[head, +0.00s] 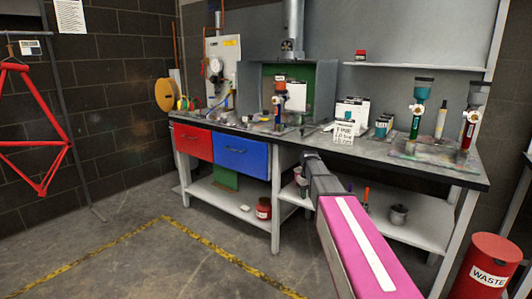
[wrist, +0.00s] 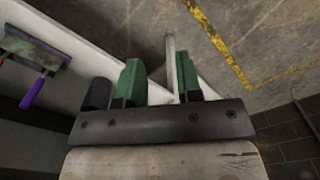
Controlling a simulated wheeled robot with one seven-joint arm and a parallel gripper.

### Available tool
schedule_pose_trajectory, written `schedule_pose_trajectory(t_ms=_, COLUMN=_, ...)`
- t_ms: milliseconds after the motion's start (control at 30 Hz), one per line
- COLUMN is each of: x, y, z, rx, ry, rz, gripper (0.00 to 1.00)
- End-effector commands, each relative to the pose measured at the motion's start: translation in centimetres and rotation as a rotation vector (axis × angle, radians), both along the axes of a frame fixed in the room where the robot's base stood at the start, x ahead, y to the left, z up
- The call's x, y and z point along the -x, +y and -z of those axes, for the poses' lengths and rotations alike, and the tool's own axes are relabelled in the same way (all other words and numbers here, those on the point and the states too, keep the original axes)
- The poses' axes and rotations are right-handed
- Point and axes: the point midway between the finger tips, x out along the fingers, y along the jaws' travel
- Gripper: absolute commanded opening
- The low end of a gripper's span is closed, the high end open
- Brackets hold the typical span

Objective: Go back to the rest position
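In the wrist view my gripper (wrist: 159,82) shows two green fingers standing apart with a clear gap between them. Nothing is held in it. Past the fingers I see a pale bench leg (wrist: 170,60), the edge of a white shelf (wrist: 90,45) and the floor. In the head view my pink arm reaches from the lower right to the front of the workbench (head: 390,155). Its dark end is in front of the bench edge, and the fingers cannot be made out clearly there.
A red drawer (head: 193,142) and a blue drawer (head: 240,157) hang under the bench's left side. A red waste bin (head: 487,268) stands at the lower right. A red frame (head: 40,130) hangs at the left. The floor (head: 150,240) with yellow lines is clear.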

Motion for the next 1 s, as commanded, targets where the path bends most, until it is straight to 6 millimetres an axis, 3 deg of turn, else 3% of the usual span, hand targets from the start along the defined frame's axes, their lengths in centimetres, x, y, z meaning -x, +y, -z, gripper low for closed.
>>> schedule_pose_trajectory(t_ms=33, x=3.7, y=0.0, z=2.1, rx=0.000, ry=0.005, rz=0.029, gripper=0.33)
schedule_pose_trajectory(t_ms=200, x=11.5, y=0.0, z=7.3, rx=0.000, ry=0.003, rz=0.133, gripper=0.33)
schedule_pose_trajectory(t_ms=400, x=20.5, y=0.0, z=11.7, rx=0.000, ry=0.002, rz=0.250, gripper=0.33)
schedule_pose_trajectory(t_ms=500, x=23.8, y=0.0, z=13.0, rx=0.000, ry=0.002, rz=0.296, gripper=0.33)
schedule_pose_trajectory(t_ms=700, x=26.9, y=0.0, z=14.2, rx=-0.002, ry=-0.002, rz=0.344, gripper=0.33)
schedule_pose_trajectory(t_ms=1000, x=27.0, y=0.0, z=14.3, rx=-0.001, ry=-0.003, rz=0.349, gripper=0.33)
